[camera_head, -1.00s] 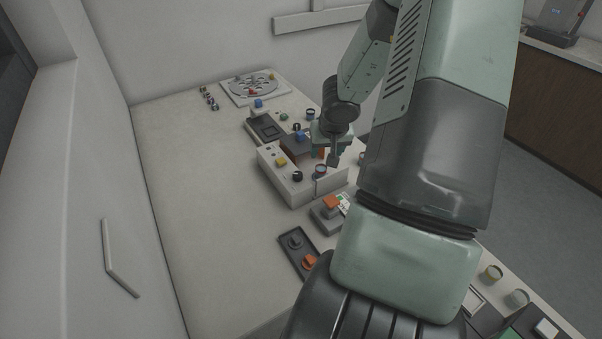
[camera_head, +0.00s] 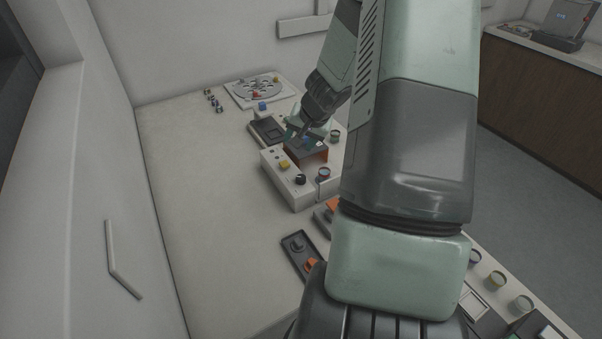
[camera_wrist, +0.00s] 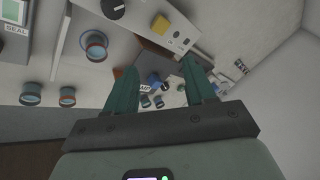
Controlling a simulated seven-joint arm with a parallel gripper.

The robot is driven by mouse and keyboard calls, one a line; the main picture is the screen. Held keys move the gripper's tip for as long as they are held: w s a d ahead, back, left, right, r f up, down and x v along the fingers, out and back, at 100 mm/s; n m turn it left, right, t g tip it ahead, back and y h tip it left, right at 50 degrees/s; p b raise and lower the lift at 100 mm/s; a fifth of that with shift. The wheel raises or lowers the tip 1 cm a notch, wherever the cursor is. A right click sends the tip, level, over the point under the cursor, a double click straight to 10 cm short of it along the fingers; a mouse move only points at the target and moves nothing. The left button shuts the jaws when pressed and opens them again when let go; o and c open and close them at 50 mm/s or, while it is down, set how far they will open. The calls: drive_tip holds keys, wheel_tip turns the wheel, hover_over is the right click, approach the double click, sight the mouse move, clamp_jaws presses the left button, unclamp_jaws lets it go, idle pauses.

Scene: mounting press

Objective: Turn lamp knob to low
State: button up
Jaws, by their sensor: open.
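A round black knob (camera_head: 300,180) stands on the front panel of the white press unit (camera_head: 307,200), right of a yellow button (camera_head: 284,164). The knob (camera_wrist: 113,8) also shows at the top edge of the wrist view, cut off, with a white mark on it. I cannot read its setting or confirm its lamp label. My gripper (camera_head: 303,137) is open, above the rear of the unit, apart from the knob.
A dark tray (camera_head: 302,258) lies in front of the unit. A round fixture plate (camera_head: 258,88) is at the back, with several small pieces (camera_head: 214,101) to its left. Several cups stand at right, one (camera_head: 496,279) near the edge. The left tabletop is clear.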

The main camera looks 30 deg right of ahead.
sight(301, 177)
drive_tip(key=s+a+r+m+g, duration=0.2)
drive_tip(key=s+m+g, duration=0.25)
drive_tip(key=m, duration=0.25)
drive_tip(key=shift+g+h, duration=0.3)
drive_tip(key=shift+g, duration=0.15)
drive_tip(key=f, duration=0.7)
drive_tip(key=w+f, duration=0.1)
drive_tip(key=f, duration=0.3)
drive_tip(key=shift+d, duration=0.15)
clamp_jaws()
